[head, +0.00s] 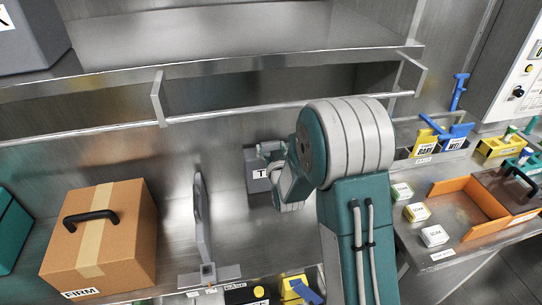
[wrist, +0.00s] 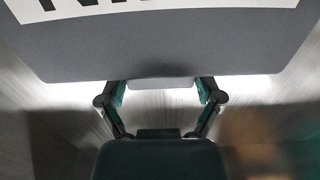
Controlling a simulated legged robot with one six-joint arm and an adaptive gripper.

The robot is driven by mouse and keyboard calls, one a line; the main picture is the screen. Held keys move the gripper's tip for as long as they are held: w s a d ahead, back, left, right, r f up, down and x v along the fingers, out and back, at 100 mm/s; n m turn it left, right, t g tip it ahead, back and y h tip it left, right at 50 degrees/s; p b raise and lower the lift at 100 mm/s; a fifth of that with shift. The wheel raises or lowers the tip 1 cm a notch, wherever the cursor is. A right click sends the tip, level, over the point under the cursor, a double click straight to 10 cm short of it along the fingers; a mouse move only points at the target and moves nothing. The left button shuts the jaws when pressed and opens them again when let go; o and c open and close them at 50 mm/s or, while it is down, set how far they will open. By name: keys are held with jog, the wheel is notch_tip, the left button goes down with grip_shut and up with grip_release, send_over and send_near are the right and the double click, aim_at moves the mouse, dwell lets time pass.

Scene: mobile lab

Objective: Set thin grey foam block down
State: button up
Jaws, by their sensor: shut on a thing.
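The thin grey foam block (head: 258,184) shows in the head view behind and left of my wrist. A white label with a black "T" is visible on it, and the rest is hidden by my arm. In the wrist view the grey block (wrist: 170,48) fills the upper part, with a white label with black letters cut off at the top edge. My gripper (wrist: 161,88) is shut on a small grey grip at the block's near edge. I cannot tell whether the block touches any surface.
A brown box marked FIRM (head: 125,232) with a black handle stands at left. A grey upright stand (head: 202,225) is between it and my arm. A metal shelf (head: 240,35) runs above. An orange tray (head: 468,208) and small labelled boxes sit on the right bench.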

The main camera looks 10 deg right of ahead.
jog(key=f, duration=0.3)
jog(key=shift+w+d+f, duration=0.15)
jog(key=shift+w+f, duration=0.1)
jog(key=shift+f, duration=0.1)
jog(key=o, duration=1.1)
jog(key=shift+f, duration=0.1)
jog(key=shift+s, duration=0.1)
